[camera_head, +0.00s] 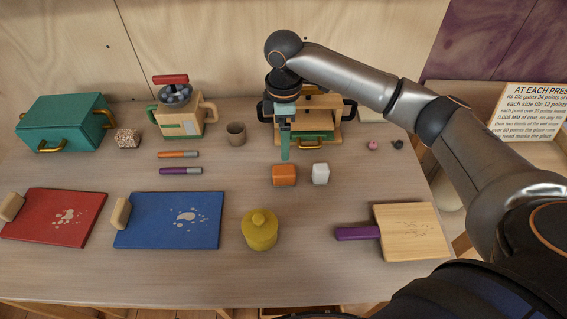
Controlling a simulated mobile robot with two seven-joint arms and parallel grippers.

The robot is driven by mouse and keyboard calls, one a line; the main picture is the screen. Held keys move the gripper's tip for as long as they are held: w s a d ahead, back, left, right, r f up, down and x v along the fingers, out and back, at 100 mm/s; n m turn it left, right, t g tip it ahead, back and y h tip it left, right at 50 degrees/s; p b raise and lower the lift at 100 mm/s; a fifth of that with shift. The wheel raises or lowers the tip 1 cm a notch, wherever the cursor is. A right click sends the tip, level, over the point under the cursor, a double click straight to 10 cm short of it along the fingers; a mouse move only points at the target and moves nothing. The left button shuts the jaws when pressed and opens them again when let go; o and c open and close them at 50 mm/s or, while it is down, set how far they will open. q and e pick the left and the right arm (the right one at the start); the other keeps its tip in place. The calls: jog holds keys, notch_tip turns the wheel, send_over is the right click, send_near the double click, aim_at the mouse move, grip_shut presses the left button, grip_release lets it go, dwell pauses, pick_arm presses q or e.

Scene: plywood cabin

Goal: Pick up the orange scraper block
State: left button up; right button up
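The orange scraper block (284,175) lies on the wooden table (330,215), right of the middle, with a white block (320,174) close to its right. My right arm comes in from the right, and its gripper (285,154) points down above and behind the orange block. The teal fingers overlap in this view, so I cannot tell whether they are open or shut. Nothing shows clearly between them, and the orange block appears apart from the fingertips. My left gripper is not in view.
A wooden press-like device (328,103) stands behind my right gripper. A yellow lidded jar (260,229) stands in front of the blocks. A cutting board (417,232) with a purple handle lies right. A grey cup (236,134) and two markers (180,171) are left.

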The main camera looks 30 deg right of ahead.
send_over(284, 170)
jog(key=f, duration=0.6)
jog(key=shift+w+f, duration=0.2)
jog(key=shift+f, duration=0.05)
notch_tip(284, 170, down, 6)
jog(key=shift+s+r, duration=0.15)
grip_shut()
dwell(0.3)
jog(key=shift+r, duration=0.15)
